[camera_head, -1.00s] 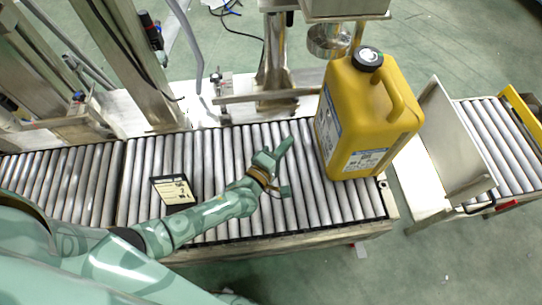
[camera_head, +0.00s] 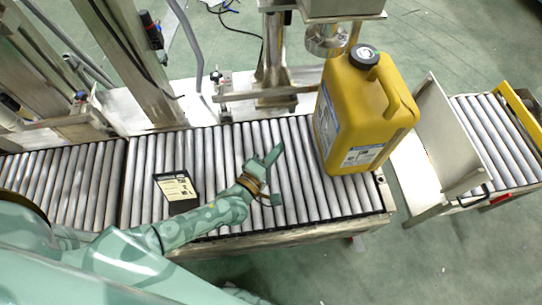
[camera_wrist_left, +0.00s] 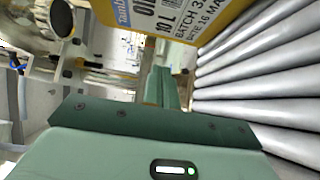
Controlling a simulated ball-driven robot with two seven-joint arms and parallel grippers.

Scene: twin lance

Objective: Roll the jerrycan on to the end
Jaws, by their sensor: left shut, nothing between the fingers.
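The yellow jerrycan (camera_head: 365,115) with a black cap stands upright on the roller conveyor (camera_head: 225,155), near its right end. Its labelled side faces left and front. My left gripper (camera_head: 272,158) is shut and empty above the rollers, to the left of the jerrycan with a gap between them. In the left wrist view the jerrycan (camera_wrist_left: 165,15) shows its label at the top, beyond the shut fingers (camera_wrist_left: 160,85). My right gripper is in neither view.
An upright metal plate (camera_head: 455,140) stands just past the conveyor's right end, with another roller section (camera_head: 500,140) beyond it. A dark card with a pale label (camera_head: 177,190) lies on the rollers at left. A metal post and filling head (camera_head: 325,38) stand behind.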

